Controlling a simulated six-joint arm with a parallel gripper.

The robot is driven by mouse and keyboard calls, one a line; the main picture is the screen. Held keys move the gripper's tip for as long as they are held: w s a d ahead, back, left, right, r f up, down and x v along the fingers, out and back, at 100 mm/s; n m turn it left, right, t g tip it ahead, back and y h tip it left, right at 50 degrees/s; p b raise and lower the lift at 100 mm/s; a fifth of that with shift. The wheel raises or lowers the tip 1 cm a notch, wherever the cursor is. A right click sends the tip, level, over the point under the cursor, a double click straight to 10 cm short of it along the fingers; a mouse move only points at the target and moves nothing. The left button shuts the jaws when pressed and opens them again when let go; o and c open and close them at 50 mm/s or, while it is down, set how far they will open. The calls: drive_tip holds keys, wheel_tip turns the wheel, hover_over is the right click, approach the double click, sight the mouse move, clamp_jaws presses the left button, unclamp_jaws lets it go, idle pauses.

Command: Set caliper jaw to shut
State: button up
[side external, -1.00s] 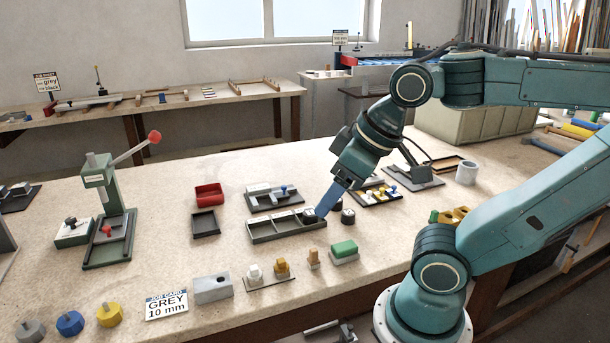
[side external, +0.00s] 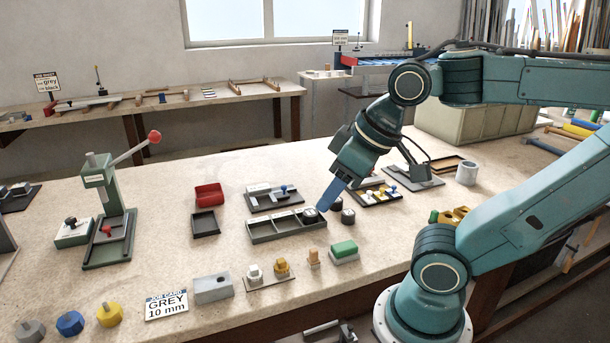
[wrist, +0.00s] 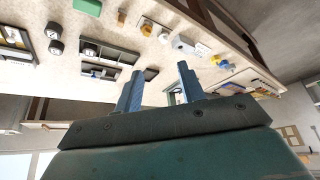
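No part is clearly readable as the caliper jaw. A dark plate (side external: 256,206) with pale blocks and a blue-knobbed slider (side external: 284,189) lies behind a grey tray.
Two dark round pieces (side external: 348,216) stand right of the tray. A green-topped block (side external: 344,249) and small fixtures (side external: 281,267) lie in front. A lever press (side external: 105,210) stands left. A job card (side external: 167,305) reads GREY 10 mm. Bare bench lies between press and front row.

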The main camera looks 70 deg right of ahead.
drive_tip(key=w+d+r+m+g, duration=0.2)
drive_tip(key=w+d+r+m, duration=0.25)
drive_tip(key=w, duration=0.55)
drive_tip(key=m+g, duration=0.4)
drive_tip(key=m, duration=0.9)
hover_over(283, 186)
wheel_tip(283, 186, down, 12)
drive_tip(key=r, duration=0.1)
drive_tip(key=shift+s+d+f, duration=0.1)
drive_tip(key=shift+f, duration=0.15)
wheel_tip(283, 186, down, 14)
drive_tip(key=shift+r, duration=0.1)
drive_tip(key=shift+c, duration=0.2)
clamp_jaws()
